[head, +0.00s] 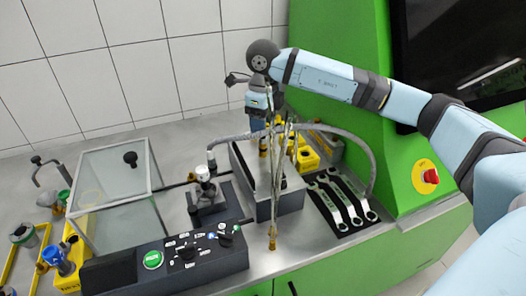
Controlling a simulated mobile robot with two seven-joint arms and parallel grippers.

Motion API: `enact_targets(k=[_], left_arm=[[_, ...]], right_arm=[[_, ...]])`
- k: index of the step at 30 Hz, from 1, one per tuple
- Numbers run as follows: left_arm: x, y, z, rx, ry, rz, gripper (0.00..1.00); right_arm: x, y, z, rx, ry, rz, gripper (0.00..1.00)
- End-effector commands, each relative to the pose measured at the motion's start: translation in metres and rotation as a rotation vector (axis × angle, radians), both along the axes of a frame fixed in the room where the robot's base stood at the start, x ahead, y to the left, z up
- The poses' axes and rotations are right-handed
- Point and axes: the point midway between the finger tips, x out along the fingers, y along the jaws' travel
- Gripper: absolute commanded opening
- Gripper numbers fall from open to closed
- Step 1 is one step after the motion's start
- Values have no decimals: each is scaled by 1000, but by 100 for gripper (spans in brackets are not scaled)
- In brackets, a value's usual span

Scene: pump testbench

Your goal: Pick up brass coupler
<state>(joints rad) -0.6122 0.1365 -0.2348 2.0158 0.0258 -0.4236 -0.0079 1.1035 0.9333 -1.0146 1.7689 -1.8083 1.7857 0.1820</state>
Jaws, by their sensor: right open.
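A small brass-coloured piece (272,239) shows at the bench's front edge, at the lower end of thin upright parts. Another brass-coloured piece (263,148) shows higher up, just under my right gripper. I cannot tell for certain which is the brass coupler. My right gripper (264,126) is open and points down over the grey pump block (290,203). Thin upright parts in front of the block overlap the gripper in the picture, so its fingertips are hard to make out. My left gripper is not in view.
A grey hose (352,140) arches over the block. Several wrenches (340,198) lie on a dark mat at the right. Yellow bins (308,159) stand behind. A control box (165,262), a valve (204,188) and a clear-walled case (112,190) occupy the left. A green cabinet (330,40) bounds the right.

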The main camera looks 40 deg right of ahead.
Motion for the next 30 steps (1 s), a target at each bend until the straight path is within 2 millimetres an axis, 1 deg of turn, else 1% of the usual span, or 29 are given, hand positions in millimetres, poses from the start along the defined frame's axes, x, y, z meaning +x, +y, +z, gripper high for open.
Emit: enact_targets(k=[1, 3, 9, 11, 15, 17, 19, 25, 26, 27, 29, 30], left_arm=[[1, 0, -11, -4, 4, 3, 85], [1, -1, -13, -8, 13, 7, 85], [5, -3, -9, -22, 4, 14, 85], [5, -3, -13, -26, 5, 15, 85], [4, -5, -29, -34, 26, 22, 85], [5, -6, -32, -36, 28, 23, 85], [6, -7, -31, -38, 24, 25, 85], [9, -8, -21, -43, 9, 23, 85], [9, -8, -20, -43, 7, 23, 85], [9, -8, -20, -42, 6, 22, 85], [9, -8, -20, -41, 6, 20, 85], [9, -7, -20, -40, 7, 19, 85]], right_arm=[[0, 0, -16, -1, 1, -1, 55], [0, 0, -25, -2, 1, -1, 55], [1, -1, -37, -1, 0, -2, 55], [2, -1, -45, -1, 1, -2, 55], [3, -2, -68, -1, 1, -2, 55], [3, -2, -75, -1, 1, -2, 55], [3, -2, -80, 0, 0, -2, 55], [3, -2, -78, 0, -1, -2, 55], [3, -2, -78, -1, -1, -2, 53], [3, -2, -78, -1, -1, -2, 44], [3, -2, -78, -1, -1, -2, 30], [3, -2, -78, -1, -1, -2, 21]])
